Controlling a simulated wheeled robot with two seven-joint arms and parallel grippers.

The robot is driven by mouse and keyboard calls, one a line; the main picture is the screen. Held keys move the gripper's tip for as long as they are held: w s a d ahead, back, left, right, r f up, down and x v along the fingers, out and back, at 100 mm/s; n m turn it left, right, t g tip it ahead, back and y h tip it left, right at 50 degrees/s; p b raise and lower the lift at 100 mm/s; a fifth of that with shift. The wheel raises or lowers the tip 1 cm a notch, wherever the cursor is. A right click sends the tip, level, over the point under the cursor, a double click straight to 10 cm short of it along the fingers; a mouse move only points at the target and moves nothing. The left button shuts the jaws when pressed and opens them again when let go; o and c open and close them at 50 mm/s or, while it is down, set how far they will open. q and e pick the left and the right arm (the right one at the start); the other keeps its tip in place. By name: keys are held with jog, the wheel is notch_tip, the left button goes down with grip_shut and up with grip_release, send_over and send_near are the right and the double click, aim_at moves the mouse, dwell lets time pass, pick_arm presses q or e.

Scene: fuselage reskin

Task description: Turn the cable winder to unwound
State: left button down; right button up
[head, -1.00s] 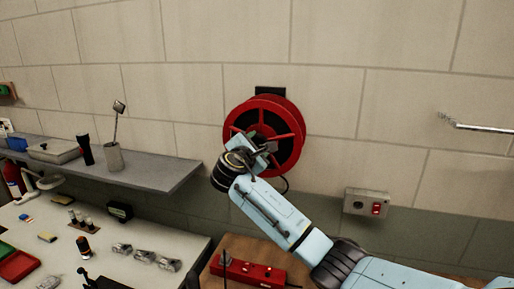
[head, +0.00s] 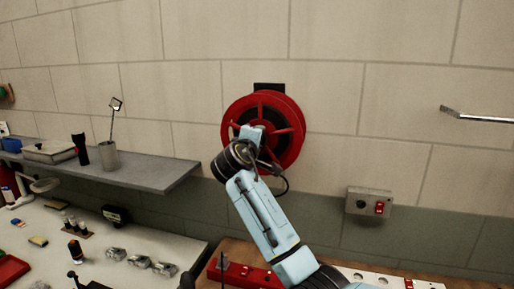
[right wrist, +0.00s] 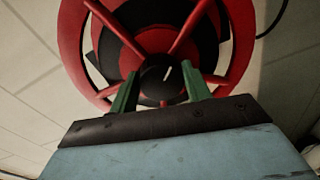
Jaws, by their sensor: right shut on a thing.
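The cable winder (head: 292,145) is a red spoked reel on a black wall bracket. In the right wrist view the winder (right wrist: 73,50) fills the upper middle, with red spokes, a dark drum and a black round hub (right wrist: 160,82) carrying a short white mark. My right gripper (head: 256,134) reaches up to the reel's centre. In the right wrist view its green fingers (right wrist: 161,75) stand on both sides of the hub and are shut on it. My wrist hides the lower left of the reel in the head view. My left gripper is not in view.
A grey shelf (head: 150,174) with a metal cup (head: 109,156) is on the left. A worktable (head: 160,235) with small parts stands below it. A switch box (head: 369,201) is right of the reel, and a metal rod (head: 475,116) sticks in farther right. A dark cable hangs below the reel.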

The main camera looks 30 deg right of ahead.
jog(key=shift+w+a+f+m+t+h+b, duration=0.15)
jog(key=shift+m+b, duration=2.55)
jog(key=shift+m, duration=1.85)
jog(key=shift+f+m+t+h+b, duration=0.1)
jog(key=shift+m+b, duration=2.55)
jog(key=shift+m, duration=1.85)
jog(key=shift+w+a+f+m+t+h+b, duration=0.15)
jog(key=shift+m+b, duration=2.55)
jog(key=shift+m, duration=1.85)
jog(key=shift+r, duration=0.1)
jog(key=o, duration=0.7)
jog(key=shift+s, duration=0.1)
